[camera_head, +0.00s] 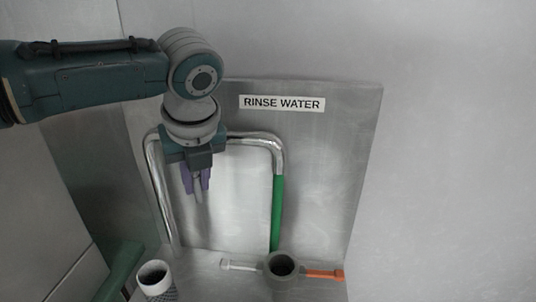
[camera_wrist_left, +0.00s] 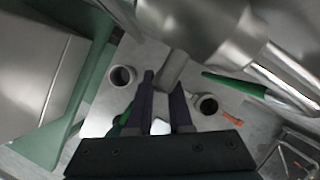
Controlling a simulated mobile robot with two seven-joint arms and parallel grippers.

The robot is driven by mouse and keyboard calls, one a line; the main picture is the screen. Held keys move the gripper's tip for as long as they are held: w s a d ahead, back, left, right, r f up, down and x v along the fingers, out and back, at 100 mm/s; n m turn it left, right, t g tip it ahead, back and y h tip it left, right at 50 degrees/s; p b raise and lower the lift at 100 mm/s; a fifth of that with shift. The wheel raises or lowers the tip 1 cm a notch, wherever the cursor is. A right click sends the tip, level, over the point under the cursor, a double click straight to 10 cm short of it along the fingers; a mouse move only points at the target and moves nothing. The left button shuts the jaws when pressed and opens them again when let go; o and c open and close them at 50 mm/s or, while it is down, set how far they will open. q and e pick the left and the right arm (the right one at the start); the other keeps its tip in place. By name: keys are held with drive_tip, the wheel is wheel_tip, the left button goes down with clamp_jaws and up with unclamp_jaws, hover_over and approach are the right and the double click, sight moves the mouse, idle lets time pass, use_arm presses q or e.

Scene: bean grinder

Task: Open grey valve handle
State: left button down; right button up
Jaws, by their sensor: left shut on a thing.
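The grey valve handle (camera_head: 198,196) shows as a short grey bar between the purple fingers of my left gripper (camera_head: 197,182), in front of the metal panel. In the left wrist view the grey handle (camera_wrist_left: 173,67) lies at the tips of the fingers of my left gripper (camera_wrist_left: 164,80), which is shut on it. Its base and the valve body are hidden or unclear. My right gripper is in neither view.
A bent metal pipe with a green section (camera_head: 278,210) runs down the RINSE WATER panel (camera_head: 320,150). Below are a round grey fitting (camera_head: 281,267) with an orange handle (camera_head: 325,273) and a pale handle (camera_head: 238,265), and a cup-like cylinder (camera_head: 153,278).

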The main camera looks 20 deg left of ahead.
use_arm(q)
drive_tip(key=shift+d+r+h+p, duration=0.15)
drive_tip(key=shift+d+h+p, duration=0.1)
drive_tip(key=shift+h+p, duration=0.45)
drive_tip(key=shift+w+d+r+n+t+h+b, duration=0.1)
drive_tip(key=shift+d+n+t+h+b, duration=0.2)
drive_tip(key=shift+h, duration=0.55)
drive_tip(key=shift+w+d+r+n+t+h+p, duration=0.15)
drive_tip(key=shift+d+t+h, duration=0.25)
drive_tip(key=shift+h, duration=0.5)
drive_tip(key=shift+w+d+r+n+t+h+b, duration=0.2)
drive_tip(key=shift+d+h, duration=0.3)
drive_tip(key=shift+h, duration=0.35)
drive_tip(key=shift+s+f, duration=0.1)
drive_tip(key=c, duration=0.8)
unclamp_jaws()
drive_tip(key=shift+c, duration=0.2)
